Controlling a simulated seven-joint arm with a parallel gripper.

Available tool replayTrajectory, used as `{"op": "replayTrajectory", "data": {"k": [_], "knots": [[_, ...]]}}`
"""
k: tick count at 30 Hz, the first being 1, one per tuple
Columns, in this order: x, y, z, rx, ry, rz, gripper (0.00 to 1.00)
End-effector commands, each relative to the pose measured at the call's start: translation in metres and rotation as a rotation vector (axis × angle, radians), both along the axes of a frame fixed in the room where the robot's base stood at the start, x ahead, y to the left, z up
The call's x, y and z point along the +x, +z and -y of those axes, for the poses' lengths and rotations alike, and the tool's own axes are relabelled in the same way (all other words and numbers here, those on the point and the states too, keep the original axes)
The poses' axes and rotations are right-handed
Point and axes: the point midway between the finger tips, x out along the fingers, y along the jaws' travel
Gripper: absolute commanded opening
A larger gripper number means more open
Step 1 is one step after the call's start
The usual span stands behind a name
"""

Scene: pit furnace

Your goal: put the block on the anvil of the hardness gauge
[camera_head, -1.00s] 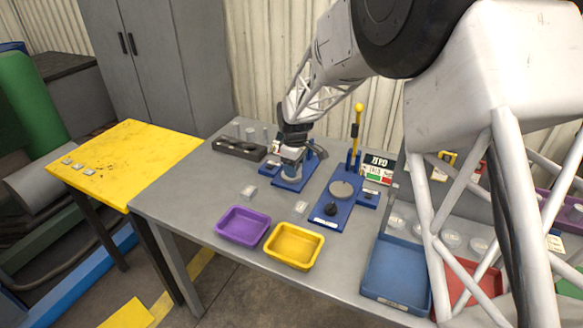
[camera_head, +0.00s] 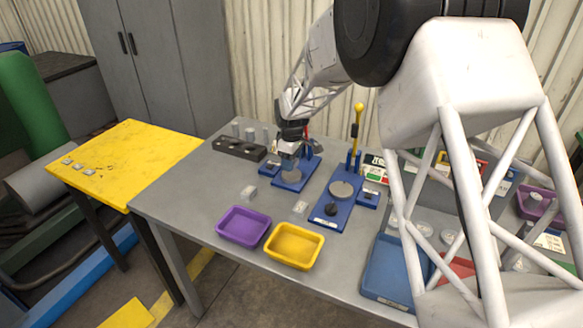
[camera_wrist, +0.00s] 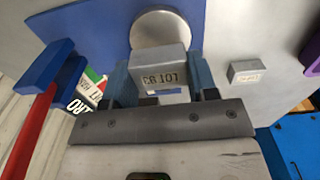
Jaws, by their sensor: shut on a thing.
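The block (camera_wrist: 166,66), grey with a dark printed label on the facing side, sits between the blue fingers of my gripper (camera_wrist: 160,80) in the wrist view. The gripper is shut on it. Just beyond it is a round grey anvil (camera_wrist: 164,27) on the blue base of a gauge (camera_wrist: 100,35) with a red lever (camera_wrist: 28,130). In the head view my gripper (camera_head: 290,152) is over this left blue gauge (camera_head: 283,185), above its anvil (camera_head: 291,175). I cannot tell whether the block touches the anvil.
A second blue device (camera_head: 332,212) with a yellow lever (camera_head: 357,125) stands to the right. A purple tray (camera_head: 243,236) and a yellow tray (camera_head: 294,256) are in front. Two small blocks (camera_head: 249,193) (camera_head: 300,207) lie on the table. A dark rack (camera_head: 238,149) stands behind left.

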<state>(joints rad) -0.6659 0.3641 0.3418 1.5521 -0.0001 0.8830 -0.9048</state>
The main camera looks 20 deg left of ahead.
Motion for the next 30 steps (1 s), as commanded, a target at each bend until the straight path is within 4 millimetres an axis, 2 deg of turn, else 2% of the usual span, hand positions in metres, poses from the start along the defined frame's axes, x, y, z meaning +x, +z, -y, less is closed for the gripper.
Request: {"op": "replayTrajectory", "data": {"k": [8, 23, 24, 28, 30], "knots": [[0.000, -0.026, 0.000, 0.000, 0.000, 0.000, 0.18], [0.000, -0.031, 0.000, 0.000, 0.000, 0.000, 0.18], [0.000, -0.031, 0.000, 0.000, 0.000, 0.000, 0.59], [0.000, -0.031, 0.000, 0.000, 0.000, 0.000, 0.79], [0.000, -0.031, 0.000, 0.000, 0.000, 0.000, 0.79]]}}
